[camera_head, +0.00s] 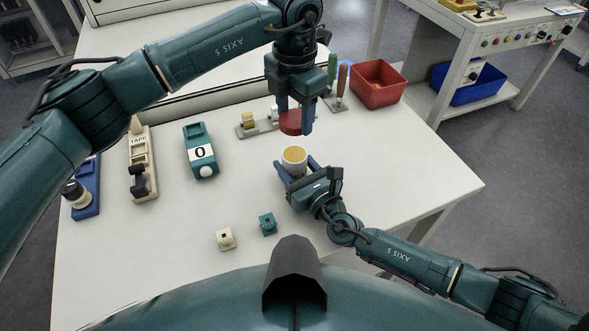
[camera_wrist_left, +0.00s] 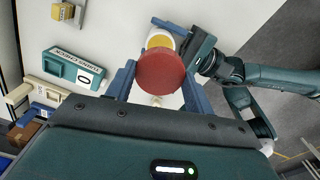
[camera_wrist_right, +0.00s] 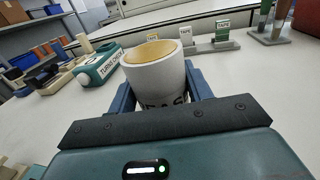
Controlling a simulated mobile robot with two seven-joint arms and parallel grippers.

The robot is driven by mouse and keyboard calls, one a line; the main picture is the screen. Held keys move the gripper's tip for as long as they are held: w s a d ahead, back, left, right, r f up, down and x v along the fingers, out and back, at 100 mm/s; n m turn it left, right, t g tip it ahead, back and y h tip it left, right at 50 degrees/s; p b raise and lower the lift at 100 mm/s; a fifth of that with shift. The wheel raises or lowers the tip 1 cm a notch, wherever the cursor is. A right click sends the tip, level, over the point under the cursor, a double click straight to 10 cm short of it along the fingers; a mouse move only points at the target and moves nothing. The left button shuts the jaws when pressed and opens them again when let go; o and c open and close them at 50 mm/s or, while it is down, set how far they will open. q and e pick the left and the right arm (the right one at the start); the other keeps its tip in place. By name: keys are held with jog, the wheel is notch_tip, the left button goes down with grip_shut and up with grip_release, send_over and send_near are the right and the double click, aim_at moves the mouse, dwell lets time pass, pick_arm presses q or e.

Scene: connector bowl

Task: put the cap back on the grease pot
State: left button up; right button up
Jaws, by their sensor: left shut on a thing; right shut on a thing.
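The grease pot (camera_head: 294,157) is a white cup with yellow grease showing in its open top. My right gripper (camera_head: 296,170) is shut around the pot's sides. The right wrist view shows the pot (camera_wrist_right: 158,82) upright between the fingers, with partly hidden dark lettering. The red round cap (camera_head: 291,122) is held by my left gripper (camera_head: 293,118), shut on it above and slightly behind the pot. In the left wrist view the cap (camera_wrist_left: 160,74) sits between the blue fingers and covers part of the pot (camera_wrist_left: 160,40). Cap and pot are apart in the head view.
A teal box marked 0 (camera_head: 201,152), a tape dispenser (camera_head: 140,160) and a blue device (camera_head: 86,188) stand at left. Small cream (camera_head: 226,238) and teal (camera_head: 267,223) blocks lie in front. A red bin (camera_head: 378,84) and upright-handled tools (camera_head: 341,82) stand behind right.

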pick_arm(q)
send_over(295, 154)
jog(key=shift+f, duration=2.5)
jog(key=shift+f, duration=0.1)
jog(key=shift+f, duration=0.8)
jog(key=shift+f, duration=0.55)
